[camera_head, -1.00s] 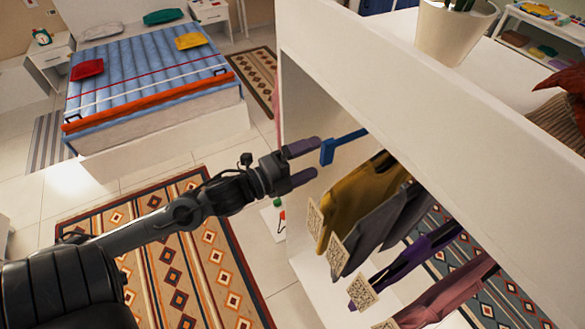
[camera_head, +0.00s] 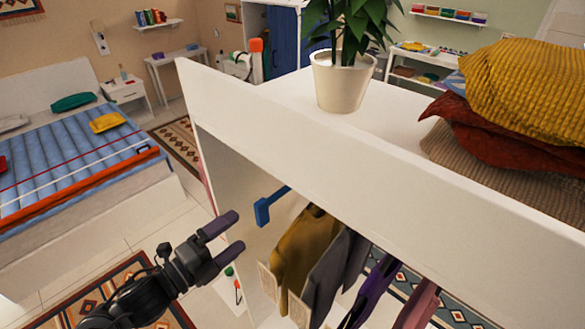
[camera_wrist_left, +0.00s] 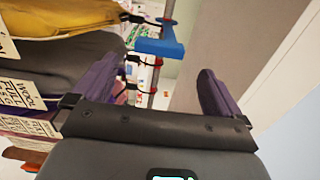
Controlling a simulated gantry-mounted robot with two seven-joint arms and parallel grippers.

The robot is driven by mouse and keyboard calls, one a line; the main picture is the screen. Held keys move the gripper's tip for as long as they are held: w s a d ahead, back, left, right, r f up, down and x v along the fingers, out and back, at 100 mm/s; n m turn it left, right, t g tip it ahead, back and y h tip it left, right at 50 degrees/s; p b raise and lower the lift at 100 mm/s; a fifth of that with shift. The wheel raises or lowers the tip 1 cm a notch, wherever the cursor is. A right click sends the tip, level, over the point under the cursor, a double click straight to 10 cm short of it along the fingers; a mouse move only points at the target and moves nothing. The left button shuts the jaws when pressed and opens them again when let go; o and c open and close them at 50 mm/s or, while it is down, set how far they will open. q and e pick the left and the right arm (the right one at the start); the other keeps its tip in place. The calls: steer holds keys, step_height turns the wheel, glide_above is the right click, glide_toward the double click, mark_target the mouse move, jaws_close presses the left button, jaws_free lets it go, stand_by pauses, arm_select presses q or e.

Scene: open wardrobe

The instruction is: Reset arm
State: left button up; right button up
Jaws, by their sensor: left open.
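My left gripper (camera_head: 228,240) is open and empty at the front of the white open wardrobe (camera_head: 345,155) in the head view. Its two purple-grey fingers point toward the blue bracket (camera_head: 263,210) inside, with a gap between them. In the left wrist view my left gripper (camera_wrist_left: 165,92) also shows open, with nothing between its fingers. The blue piece (camera_wrist_left: 160,46) lies beyond the fingers there. My right gripper is not in view.
Hanging clothes, with a yellow garment (camera_head: 302,248) nearest, fill the wardrobe right of the gripper. A potted plant (camera_head: 340,85) and folded fabrics (camera_head: 530,90) sit on top. A bed (camera_head: 75,165) stands at left. Open floor lies between bed and wardrobe.

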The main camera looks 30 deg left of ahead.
arm_select(q)
steer(key=s+d+f+n+g+y+p, duration=0.2)
steer(key=s+d+f+n+g+p, duration=0.4)
steer(key=d+f+n+g+p, duration=0.6)
steer(key=s+f+n+g+y+b, duration=0.1)
steer(key=s+n+g, duration=0.1)
steer(key=s+n, duration=0.4)
steer(key=shift+s+a+f+b, duration=0.15)
steer(key=shift+s+a+b, duration=0.25)
steer(key=shift+s, duration=0.3)
